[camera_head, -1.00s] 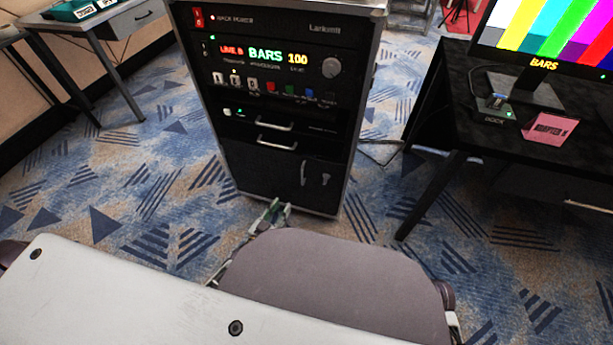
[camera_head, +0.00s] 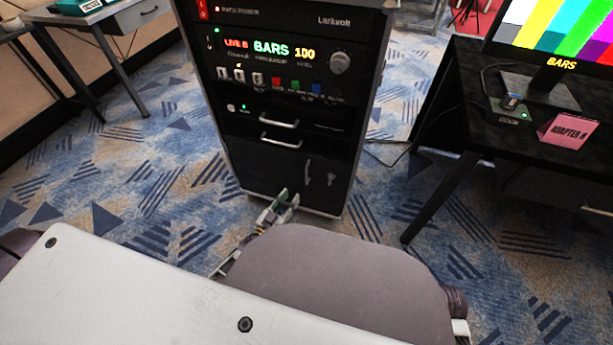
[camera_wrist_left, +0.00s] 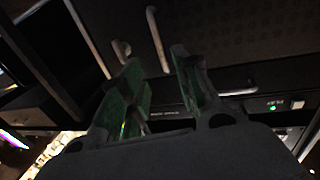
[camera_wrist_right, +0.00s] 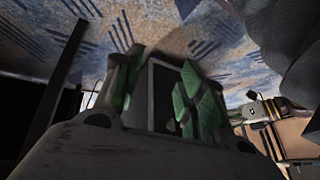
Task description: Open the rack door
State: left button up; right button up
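The rack door is the black lower panel (camera_head: 285,170) of the tall equipment rack. It looks closed. A light upright handle (camera_head: 307,172) and a small latch-like piece (camera_head: 331,179) are on its right half. My left gripper (camera_head: 289,197) is open and empty, in front of the door's lower part, left of and below the handle in the head view. In the left wrist view, the handle (camera_wrist_left: 157,40) appears beyond the open fingers, apart from them. My right gripper (camera_wrist_right: 158,72) is open in its wrist view, over the carpet, and is hidden in the head view.
Above the door are two drawer handles (camera_head: 281,143) and lit controls. A black desk (camera_head: 560,150) with a monitor and a pink card (camera_head: 568,131) stands at the right, its leg near the rack. A grey table (camera_head: 120,22) stands back left. Carpet left of the rack is clear.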

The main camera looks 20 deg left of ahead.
aim_at(306, 176)
pick_arm(q)
jog(key=b+x, duration=0.2)
jog(key=x, duration=0.6)
jog(key=shift+w+d+b, duration=0.1)
jog(key=shift+w+b, duration=0.1)
jog(key=shift+b, duration=0.2)
jog(key=shift+b+x, duration=0.45)
jog(key=shift+x, duration=0.75)
jog(key=shift+b+x, duration=0.35)
jog(key=shift+x, duration=0.6)
pick_arm(e)
notch_tip(306, 176, down, 8)
jog(key=a+t+y, duration=0.1)
jog(key=shift+a+f+m+t, duration=0.25)
jog(key=shift+a+m+t, duration=0.05)
jog(key=shift+m+t, duration=0.1)
pick_arm(q)
jog(key=shift+f, duration=0.1)
pick_arm(e)
jog(key=shift+w, duration=0.1)
pick_arm(q)
jog(key=c, duration=0.7)
grip_shut()
pick_arm(e)
jog(key=shift+r, duration=0.1)
jog(key=shift+w+a, duration=0.1)
jog(key=shift+w, duration=0.1)
